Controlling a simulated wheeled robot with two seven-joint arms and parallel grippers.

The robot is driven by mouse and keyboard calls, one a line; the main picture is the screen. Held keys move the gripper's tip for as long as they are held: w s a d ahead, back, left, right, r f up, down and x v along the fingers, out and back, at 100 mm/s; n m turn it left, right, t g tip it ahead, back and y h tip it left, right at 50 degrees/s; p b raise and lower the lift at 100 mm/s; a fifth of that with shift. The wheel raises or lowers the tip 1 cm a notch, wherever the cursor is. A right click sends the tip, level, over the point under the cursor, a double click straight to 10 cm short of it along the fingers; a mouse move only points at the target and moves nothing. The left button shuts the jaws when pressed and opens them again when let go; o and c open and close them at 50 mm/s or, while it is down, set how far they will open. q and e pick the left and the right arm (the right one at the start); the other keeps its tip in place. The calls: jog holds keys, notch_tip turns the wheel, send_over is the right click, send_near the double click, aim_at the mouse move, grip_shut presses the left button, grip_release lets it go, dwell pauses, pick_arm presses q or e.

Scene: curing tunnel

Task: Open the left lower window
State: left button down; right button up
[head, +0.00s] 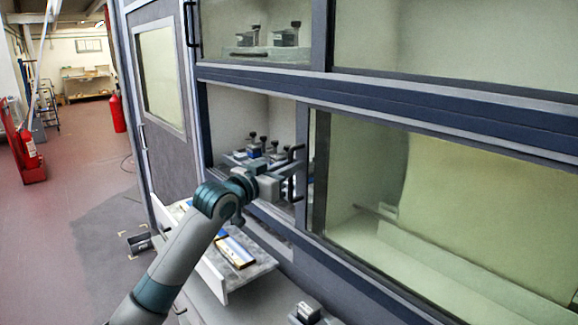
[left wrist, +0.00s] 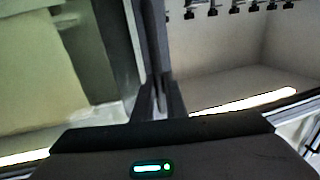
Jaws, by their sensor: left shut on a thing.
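The left lower window (head: 440,200) is a greenish glass pane in a dark frame, in the lower row of the cabinet. To the left of its dark edge frame, an uncovered opening shows the pale interior (head: 228,120). My left gripper (head: 294,172) is shut on the dark upright handle (head: 299,152) near this edge. In the left wrist view the fingers (left wrist: 160,98) close on the handle, with greenish glass (left wrist: 45,85) on the left and the clear interior (left wrist: 225,60) on the right. My right gripper is not seen.
Several small clamps (head: 253,150) stand inside the opening. Below it a pulled-out drawer (head: 210,278) holds flat pieces and juts out beside my arm. A grey door (head: 165,100) is at the left. Open floor (head: 75,220) lies further left, with a red extinguisher (head: 117,113).

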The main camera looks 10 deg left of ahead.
pick_arm(q)
jog(key=c, duration=1.8)
grip_release()
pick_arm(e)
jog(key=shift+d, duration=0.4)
pick_arm(q)
jog(key=shift+s+a, duration=0.1)
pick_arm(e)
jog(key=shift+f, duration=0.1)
pick_arm(q)
jog(key=b+v, duration=0.6)
jog(key=v, duration=1.1)
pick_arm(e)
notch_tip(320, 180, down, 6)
pick_arm(q)
jog(key=shift+s, duration=0.1)
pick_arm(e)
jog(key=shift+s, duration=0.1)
